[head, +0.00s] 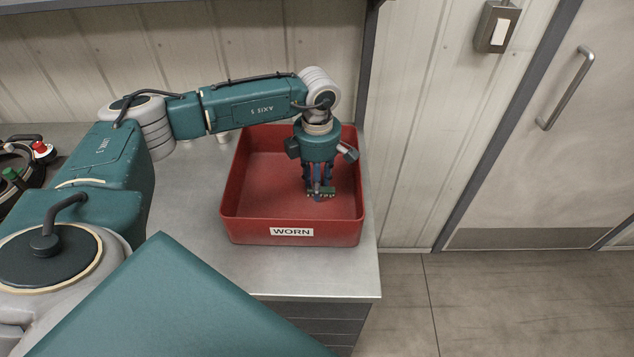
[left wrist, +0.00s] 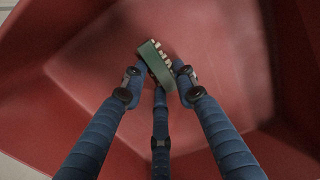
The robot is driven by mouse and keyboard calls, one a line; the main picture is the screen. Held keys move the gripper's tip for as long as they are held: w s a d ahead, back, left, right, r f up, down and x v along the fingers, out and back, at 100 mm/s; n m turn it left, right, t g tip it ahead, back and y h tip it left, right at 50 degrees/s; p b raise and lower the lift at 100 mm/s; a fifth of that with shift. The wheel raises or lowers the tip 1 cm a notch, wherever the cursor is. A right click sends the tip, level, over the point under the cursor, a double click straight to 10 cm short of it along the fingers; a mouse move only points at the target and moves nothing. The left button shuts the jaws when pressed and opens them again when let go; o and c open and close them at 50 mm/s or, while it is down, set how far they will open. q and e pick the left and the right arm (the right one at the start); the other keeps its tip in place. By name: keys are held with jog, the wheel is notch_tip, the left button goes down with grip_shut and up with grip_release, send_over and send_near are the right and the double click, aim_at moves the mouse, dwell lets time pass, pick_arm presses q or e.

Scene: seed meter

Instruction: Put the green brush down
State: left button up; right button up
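The green brush (left wrist: 154,62), with pale bristles along one edge, is between the fingertips of my left gripper in the left wrist view. In the head view the brush (head: 327,190) is small and partly hidden by the fingers. My left gripper (head: 318,188) points down inside the red bin labelled WORN (head: 236,222). Its blue fingers (left wrist: 157,80) close around the brush from several sides. The bin floor (left wrist: 230,70) is below; the exact gap between brush and floor cannot be told. My right gripper is not in view.
The bin stands on a grey metal counter (head: 185,215) near its right end. A wall is behind it. A round device with a red knob (head: 41,148) is at the far left. A door with a handle (head: 565,88) is at the right, beyond open floor (head: 490,300).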

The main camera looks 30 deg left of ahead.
pick_arm(q)
jog(key=shift+o, duration=0.4)
jog(key=shift+r, duration=0.1)
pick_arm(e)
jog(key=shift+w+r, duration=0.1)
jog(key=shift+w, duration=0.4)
pick_arm(q)
notch_tip(320, 180, up, 12)
jog(key=b, duration=0.3)
jog(key=shift+b, duration=0.35)
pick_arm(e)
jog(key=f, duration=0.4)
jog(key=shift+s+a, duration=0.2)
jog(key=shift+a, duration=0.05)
